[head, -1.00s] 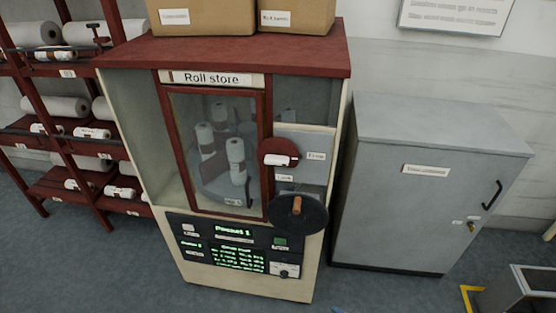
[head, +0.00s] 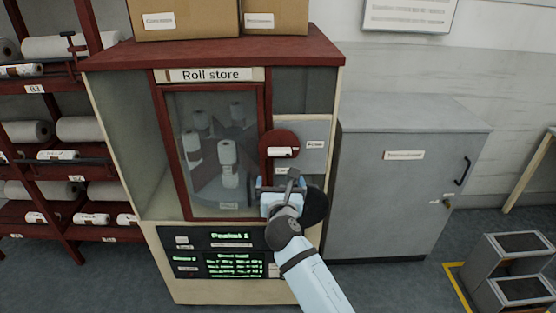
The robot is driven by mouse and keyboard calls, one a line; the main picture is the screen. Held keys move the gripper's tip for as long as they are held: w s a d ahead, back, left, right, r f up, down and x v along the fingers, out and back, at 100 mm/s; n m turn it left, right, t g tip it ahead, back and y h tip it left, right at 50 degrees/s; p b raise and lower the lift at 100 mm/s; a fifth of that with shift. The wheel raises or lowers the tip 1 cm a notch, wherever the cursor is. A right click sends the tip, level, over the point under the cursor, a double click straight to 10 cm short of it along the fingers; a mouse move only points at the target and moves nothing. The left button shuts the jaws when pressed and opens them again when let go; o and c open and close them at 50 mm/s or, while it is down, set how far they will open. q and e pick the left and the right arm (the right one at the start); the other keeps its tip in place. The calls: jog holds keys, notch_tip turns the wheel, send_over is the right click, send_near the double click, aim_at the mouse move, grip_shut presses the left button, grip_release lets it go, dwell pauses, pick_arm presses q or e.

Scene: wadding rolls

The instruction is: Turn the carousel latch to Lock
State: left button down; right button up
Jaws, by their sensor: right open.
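The carousel latch is a dark red round plate (head: 270,137) with a white handle (head: 281,152) on the front of the roll store cabinet. The handle lies roughly level. A label that seems to read Free (head: 315,145) is to its right, and a partly hidden label (head: 282,170) is below it. My right gripper (head: 281,186) is open and empty, just below the latch and in front of the black handwheel (head: 317,206). It hides most of the wheel and its knob. My left gripper is out of view.
Paper rolls (head: 227,153) stand on the carousel behind the red-framed glass door (head: 183,205). A lit display panel (head: 232,264) is below. A grey cabinet (head: 390,190) stands close on the right, and a red rack (head: 60,218) with rolls on the left. Boxes (head: 185,20) sit on top.

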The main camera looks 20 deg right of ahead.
aim_at(279, 153)
jog(key=shift+n, duration=0.3)
jog(key=x, duration=1.4)
jog(key=shift+w+d+r, duration=0.1)
jog(key=shift+d+r, duration=0.15)
jog(key=shift+r, duration=0.15)
jog(key=c, duration=0.9)
